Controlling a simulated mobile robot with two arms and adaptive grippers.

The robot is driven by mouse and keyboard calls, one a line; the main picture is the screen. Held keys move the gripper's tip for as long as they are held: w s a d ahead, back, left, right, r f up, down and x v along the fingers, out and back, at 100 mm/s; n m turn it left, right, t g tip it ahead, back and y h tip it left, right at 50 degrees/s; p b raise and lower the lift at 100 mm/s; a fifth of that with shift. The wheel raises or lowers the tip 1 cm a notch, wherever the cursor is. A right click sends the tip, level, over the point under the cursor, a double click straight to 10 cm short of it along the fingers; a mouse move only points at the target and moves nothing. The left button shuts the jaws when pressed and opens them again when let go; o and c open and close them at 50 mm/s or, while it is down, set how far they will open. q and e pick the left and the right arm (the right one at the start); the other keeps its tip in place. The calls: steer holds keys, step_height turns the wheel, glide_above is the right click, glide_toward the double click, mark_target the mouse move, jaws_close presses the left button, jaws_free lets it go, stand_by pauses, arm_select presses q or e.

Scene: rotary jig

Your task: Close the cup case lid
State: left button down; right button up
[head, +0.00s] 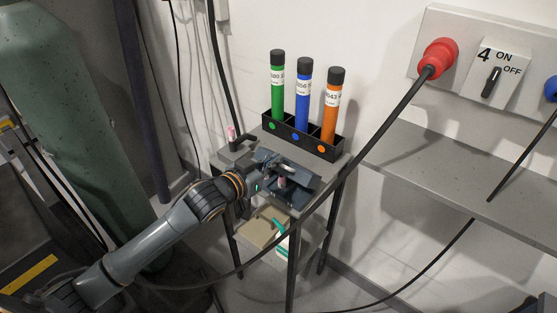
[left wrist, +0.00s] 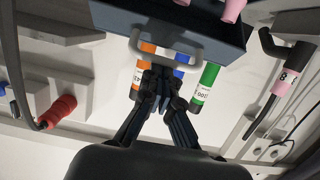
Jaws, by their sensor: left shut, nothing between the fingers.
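The dark blue-grey cup case (head: 292,192) sits on the small grey table, partly covered by my left gripper. A flat dark panel, which looks like its lid (head: 303,178), stands tilted open behind a small pink piece (head: 282,183). In the left wrist view a dark case panel (left wrist: 120,18) fills the top, with a pale grey handle (left wrist: 165,52) on its edge. My left gripper (head: 272,170) is at the case; its fingers (left wrist: 164,76) are shut and empty, close to the handle. Whether they touch it I cannot tell. My right gripper is not in view.
A black rack (head: 304,138) with green (head: 277,90), blue (head: 304,92) and orange (head: 331,108) tubes stands behind the case. A pink piece (head: 231,132) stands at the table's left corner.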

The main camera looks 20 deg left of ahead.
arm_select(q)
steer(key=s+a+f+t+h+b, duration=0.2)
steer(key=s+f+t+b, duration=0.3)
steer(key=b, duration=0.8)
steer(key=shift+s+f+t, duration=0.2)
steer(key=shift+f+t, duration=0.1)
steer(key=shift+f, duration=1.6)
